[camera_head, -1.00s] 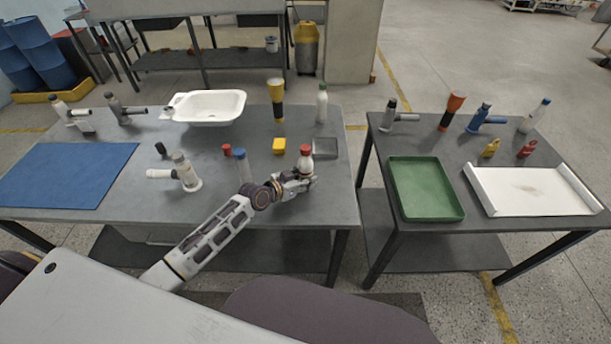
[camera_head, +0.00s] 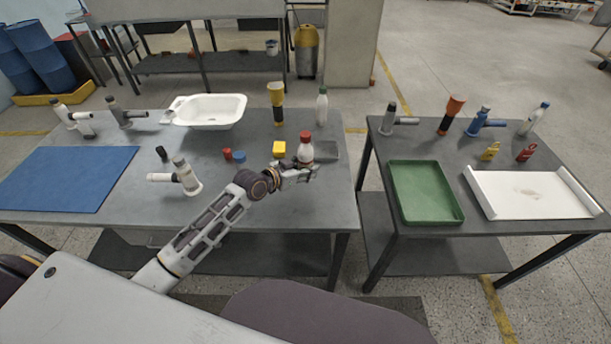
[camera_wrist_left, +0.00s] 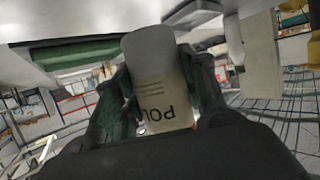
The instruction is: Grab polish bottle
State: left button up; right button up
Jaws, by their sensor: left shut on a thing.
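The polish bottle (camera_head: 306,151) is white with a red cap, over the front right part of the left table. In the left wrist view the bottle (camera_wrist_left: 160,75) shows upside down, with part of a dark-lettered label reading "POL". My left gripper (camera_head: 308,172) is shut around the bottle's body, and its dark fingers (camera_wrist_left: 160,100) press on both sides of it. The bottle looks roughly upright and appears raised off the table. My right gripper is out of view.
The right table holds a green tray (camera_head: 426,214) and white tray (camera_head: 480,203).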

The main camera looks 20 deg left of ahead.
aim_at(300, 162)
pick_arm(q)
jog(key=shift+r, duration=1.55)
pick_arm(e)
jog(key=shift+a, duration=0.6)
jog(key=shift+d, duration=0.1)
